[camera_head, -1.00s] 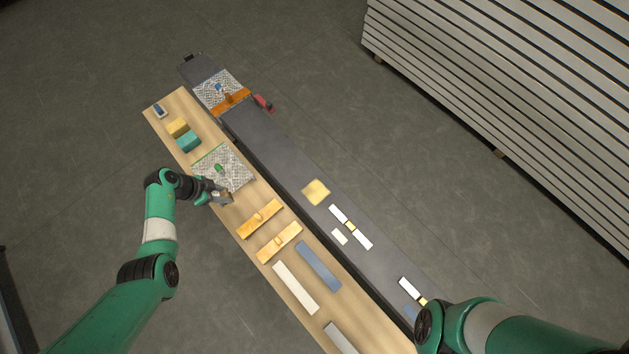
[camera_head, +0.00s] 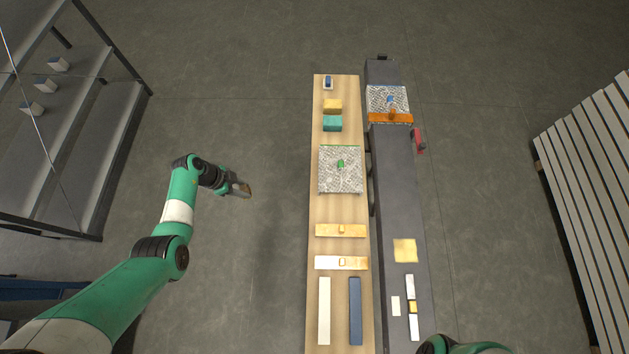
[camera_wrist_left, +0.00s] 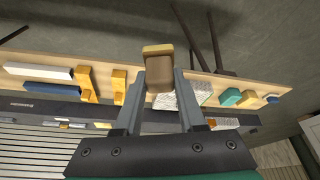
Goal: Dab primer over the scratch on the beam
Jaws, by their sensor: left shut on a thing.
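The dark grey beam (camera_head: 398,190) runs away from me on the right of a wooden board. I cannot make out which mark is the scratch. My left gripper (camera_head: 240,189) is over the floor, left of the board and apart from it. In the left wrist view its fingers are shut on a brown block with a tan end (camera_wrist_left: 159,70). No primer is clearly identifiable. My right gripper is out of view; only part of that arm shows.
The wooden board (camera_head: 335,208) carries a speckled mat (camera_head: 335,182) with a green item (camera_head: 341,164), yellow and teal blocks, orange pieces and long bars. A speckled sheet (camera_head: 380,100) and orange bar (camera_head: 390,118) lie on the beam. Shelving (camera_head: 90,150) stands left; floor between is clear.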

